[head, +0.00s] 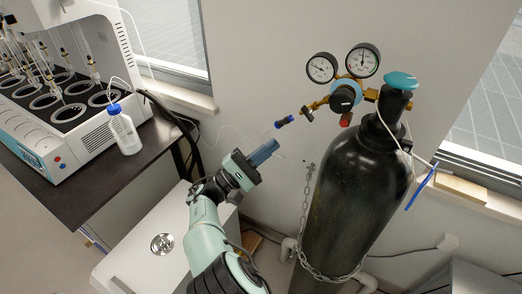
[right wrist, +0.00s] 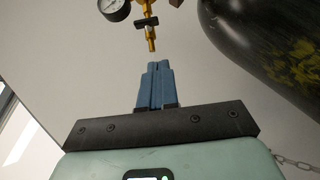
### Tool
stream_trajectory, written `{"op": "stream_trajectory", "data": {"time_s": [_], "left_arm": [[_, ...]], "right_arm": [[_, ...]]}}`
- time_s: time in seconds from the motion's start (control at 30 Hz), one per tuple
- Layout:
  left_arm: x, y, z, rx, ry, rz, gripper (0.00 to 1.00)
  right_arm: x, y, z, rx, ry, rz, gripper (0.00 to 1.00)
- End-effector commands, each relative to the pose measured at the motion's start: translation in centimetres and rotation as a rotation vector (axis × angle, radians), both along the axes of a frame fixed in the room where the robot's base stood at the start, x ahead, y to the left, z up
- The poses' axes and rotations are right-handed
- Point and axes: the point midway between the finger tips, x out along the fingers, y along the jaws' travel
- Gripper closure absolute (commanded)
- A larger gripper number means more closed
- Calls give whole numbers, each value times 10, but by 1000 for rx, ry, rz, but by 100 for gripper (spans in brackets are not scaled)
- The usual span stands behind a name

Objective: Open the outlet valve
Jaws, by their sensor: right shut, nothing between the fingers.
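A gas regulator on the cylinder has a brass outlet branch that carries a small dark lever, which I take as the outlet valve (head: 307,114). In the right wrist view this dark lever (right wrist: 145,22) crosses the brass stem just ahead of my fingers. My right gripper (head: 273,146) is shut and empty, below and left of the branch. Its blue fingers (right wrist: 155,68) point at the brass tip, with a gap between them. My left gripper is in neither view.
The tall black gas cylinder (head: 345,195), held by a chain (head: 303,215), stands right of my arm. A white cabinet (head: 140,255) is at lower left. The distiller (head: 60,100) and a blue-capped bottle (head: 124,132) stand on the dark table (head: 110,170). Thin tubing crosses the wall.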

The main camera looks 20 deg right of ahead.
Motion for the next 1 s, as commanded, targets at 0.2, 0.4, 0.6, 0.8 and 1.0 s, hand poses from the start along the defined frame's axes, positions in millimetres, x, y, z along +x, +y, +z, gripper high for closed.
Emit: {"op": "stream_trajectory", "data": {"time_s": [0.2, 0.4, 0.6, 0.8, 1.0], "left_arm": [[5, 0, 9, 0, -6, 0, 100], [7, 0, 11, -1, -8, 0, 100], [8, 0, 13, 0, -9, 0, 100], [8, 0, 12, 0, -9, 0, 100], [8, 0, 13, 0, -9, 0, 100]], "right_arm": [[3, -43, 26, 2, 0, -4, 100], [-10, -58, 46, 4, 1, -1, 100], [-17, -63, 54, 2, 2, 0, 100], [-18, -64, 54, 1, 2, -1, 100], [-18, -64, 54, 0, 4, -1, 100]]}}
